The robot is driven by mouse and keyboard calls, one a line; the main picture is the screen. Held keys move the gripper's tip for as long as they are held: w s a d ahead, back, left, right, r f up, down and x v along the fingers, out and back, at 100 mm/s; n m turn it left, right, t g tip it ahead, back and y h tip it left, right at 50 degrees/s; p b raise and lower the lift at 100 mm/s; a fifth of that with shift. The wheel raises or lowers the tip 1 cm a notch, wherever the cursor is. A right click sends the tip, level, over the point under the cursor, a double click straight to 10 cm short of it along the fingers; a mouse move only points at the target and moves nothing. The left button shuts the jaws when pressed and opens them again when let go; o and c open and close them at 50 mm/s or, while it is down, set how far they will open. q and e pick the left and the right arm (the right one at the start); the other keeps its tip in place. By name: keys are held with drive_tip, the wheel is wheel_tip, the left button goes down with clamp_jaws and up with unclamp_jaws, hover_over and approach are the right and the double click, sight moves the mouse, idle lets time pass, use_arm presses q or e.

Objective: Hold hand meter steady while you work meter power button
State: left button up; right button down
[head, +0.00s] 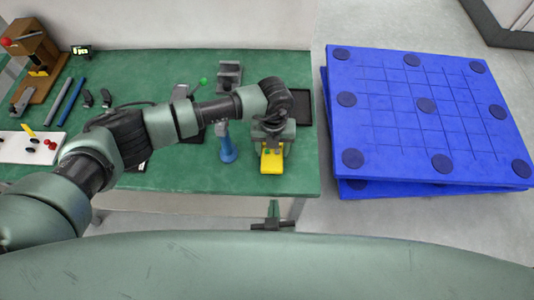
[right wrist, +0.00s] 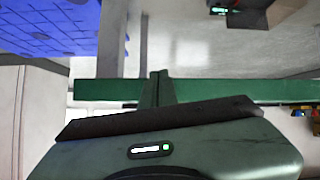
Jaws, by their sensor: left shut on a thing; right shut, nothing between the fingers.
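The yellow hand meter (head: 271,163) is at the front right of the green table in the head view. My left gripper (head: 272,143) comes down over it from above and is shut on it, hiding its upper part. I cannot make out the meter's power button. My right gripper (head: 272,224) is shut and empty just off the table's front edge, below the meter in the picture and apart from it. In the right wrist view its shut fingers (right wrist: 157,87) show against the green table edge; the meter cannot be made out there.
A blue-handled tool (head: 227,148) stands left of the meter. A grey fixture (head: 229,75) and a dark tray (head: 302,106) are behind. A white panel (head: 30,148) lies at far left. Blue pallets (head: 415,115) are right of the table. Floor shows between table and pallets.

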wheel_tip(320, 180, up, 14)
drive_tip(key=w+a+m+t, duration=0.2)
drive_tip(key=w+t, duration=0.1)
drive_tip(key=shift+a+t, duration=0.2)
drive_tip(key=shift+t, duration=0.2)
drive_tip(key=shift+f, duration=0.1)
hover_over(267, 160)
wheel_tip(267, 160, down, 3)
drive_tip(key=shift+w+r, duration=0.1)
drive_tip(key=shift+w, duration=0.05)
drive_tip(key=f, duration=0.2)
drive_tip(key=shift+s+f, duration=0.2)
drive_tip(key=shift+f, duration=0.65)
